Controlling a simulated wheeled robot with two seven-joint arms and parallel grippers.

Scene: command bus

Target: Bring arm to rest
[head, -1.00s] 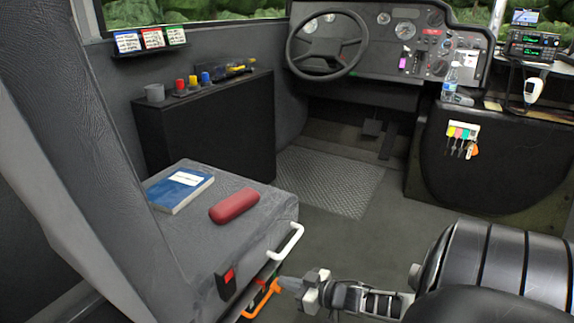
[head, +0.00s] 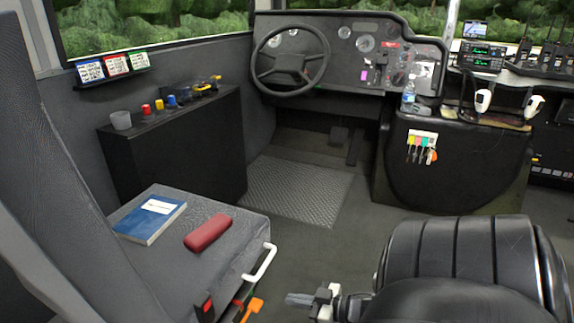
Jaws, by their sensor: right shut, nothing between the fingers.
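My right gripper (head: 300,299) shows at the bottom of the head view, low beside the black ribbed seat at the right. Its fingers are shut and point left, with nothing between them. An orange handle (head: 253,309) sits just left of the fingertips, on the lower side of the driver's seat (head: 215,262), with a visible gap between them. The rest of my right arm is mostly hidden by the black ribbed seat. My left gripper is not in view.
A white grab handle (head: 262,264) sticks out from the seat's side near my right gripper. A blue book (head: 150,221) and a red case (head: 208,232) lie on that seat. The black ribbed seat (head: 460,255) stands close at the right. The floor (head: 345,250) ahead is clear.

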